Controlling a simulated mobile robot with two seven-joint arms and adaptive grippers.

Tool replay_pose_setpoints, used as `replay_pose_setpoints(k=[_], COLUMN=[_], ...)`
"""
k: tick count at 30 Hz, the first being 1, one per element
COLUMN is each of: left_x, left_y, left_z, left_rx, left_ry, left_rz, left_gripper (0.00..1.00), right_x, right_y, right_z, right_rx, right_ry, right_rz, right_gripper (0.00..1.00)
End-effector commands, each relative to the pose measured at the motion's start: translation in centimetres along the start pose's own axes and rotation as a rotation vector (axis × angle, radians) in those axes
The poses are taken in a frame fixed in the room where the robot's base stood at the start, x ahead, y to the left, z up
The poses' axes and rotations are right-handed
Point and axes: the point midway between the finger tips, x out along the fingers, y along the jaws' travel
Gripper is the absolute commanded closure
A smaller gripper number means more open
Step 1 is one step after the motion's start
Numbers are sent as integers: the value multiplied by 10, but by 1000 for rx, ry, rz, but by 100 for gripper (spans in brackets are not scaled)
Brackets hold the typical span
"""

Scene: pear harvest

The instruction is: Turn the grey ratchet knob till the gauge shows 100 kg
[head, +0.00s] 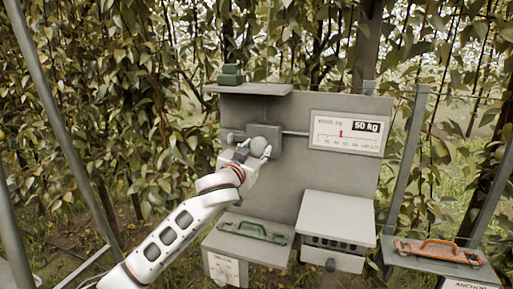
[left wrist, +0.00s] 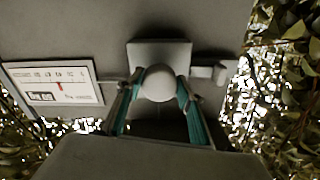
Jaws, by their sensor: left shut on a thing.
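The round grey ratchet knob (head: 259,145) sits on a grey block on the upright grey panel. My left gripper (head: 257,154) is at the knob, its arm coming up from the lower left. In the left wrist view my left gripper's two teal-lined fingers (left wrist: 157,98) lie on either side of the knob (left wrist: 160,82), shut on it. The gauge (head: 345,132) is a white plate to the right of the knob, with a red pointer over a scale and a black label reading 50 KG. It also shows in the left wrist view (left wrist: 54,84), turned upside down. My right gripper is out of view.
A green box (head: 231,74) stands on a shelf above the knob. Below are a tray with a green tool (head: 252,231), a grey sloped-lid box (head: 338,216) and a stand with an orange tool (head: 439,251). Posts and leafy trees surround the panel.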

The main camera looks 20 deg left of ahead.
Motion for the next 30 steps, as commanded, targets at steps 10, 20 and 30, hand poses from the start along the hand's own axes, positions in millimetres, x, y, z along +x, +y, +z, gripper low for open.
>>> replay_pose_setpoints(k=[10, 20, 30], left_x=[0, 0, 0], left_y=[-2, -2, -3], left_z=[-1, -2, -3], left_rx=[325, 640, 963], left_ry=[2, 2, 2], left_rz=[-1, -1, -3], left_gripper=[85, 85, 85], right_x=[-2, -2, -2], right_y=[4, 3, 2], right_z=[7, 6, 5], right_rx=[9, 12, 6], right_ry=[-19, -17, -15], right_rz=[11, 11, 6], right_gripper=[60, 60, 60])
